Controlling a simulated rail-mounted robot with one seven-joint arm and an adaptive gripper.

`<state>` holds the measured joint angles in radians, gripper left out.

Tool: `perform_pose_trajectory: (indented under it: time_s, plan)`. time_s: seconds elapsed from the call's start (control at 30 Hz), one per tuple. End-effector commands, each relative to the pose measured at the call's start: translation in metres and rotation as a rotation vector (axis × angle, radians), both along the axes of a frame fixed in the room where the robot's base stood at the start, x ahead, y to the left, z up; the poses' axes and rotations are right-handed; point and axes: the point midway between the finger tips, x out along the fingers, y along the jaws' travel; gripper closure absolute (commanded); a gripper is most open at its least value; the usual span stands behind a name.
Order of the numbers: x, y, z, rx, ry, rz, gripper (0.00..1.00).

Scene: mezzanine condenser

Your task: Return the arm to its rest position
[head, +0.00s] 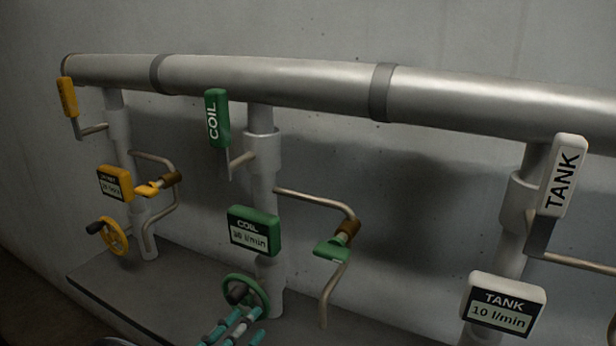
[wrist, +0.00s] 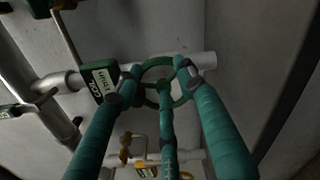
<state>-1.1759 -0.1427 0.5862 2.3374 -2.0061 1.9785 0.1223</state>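My gripper (head: 235,324) is at the bottom of the head view, just below and in front of the green handwheel (head: 246,291) of the coil line. Only its teal fingers show there. In the wrist view, my gripper (wrist: 160,84) has its three teal fingers spread apart, with nothing held between them. The green handwheel (wrist: 149,68) lies beyond the fingertips, and the tips overlap its rim in the picture. I cannot tell whether they touch it. The rest of my arm is out of view.
A green COIL meter (head: 254,231) and a green valve lever (head: 331,250) are close above the wheel. A yellow handwheel (head: 113,236) stands left, a white TANK meter (head: 503,304) right. A large pipe (head: 270,78) crosses above. A dark ledge (head: 150,297) runs below.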

Motion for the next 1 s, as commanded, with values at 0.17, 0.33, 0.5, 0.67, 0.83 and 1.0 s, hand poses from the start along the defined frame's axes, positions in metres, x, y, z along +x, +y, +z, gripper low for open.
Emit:
perform_pose_trajectory:
  time_s: [0.17,0.33,0.5,0.67,0.83,1.0]
  plan:
    - [-0.03,0.016,0.002,-0.002,0.001,0.001,0.61]
    - [-0.049,0.025,0.002,-0.003,0.002,-0.001,0.61]
    - [-0.056,0.029,0.002,-0.004,0.002,-0.002,0.61]
    - [-0.057,0.029,0.002,-0.004,0.001,-0.003,0.61]
    - [-0.057,0.029,0.002,-0.004,0.001,-0.003,0.61]
    - [-0.057,0.029,0.002,-0.004,0.001,-0.003,0.61]
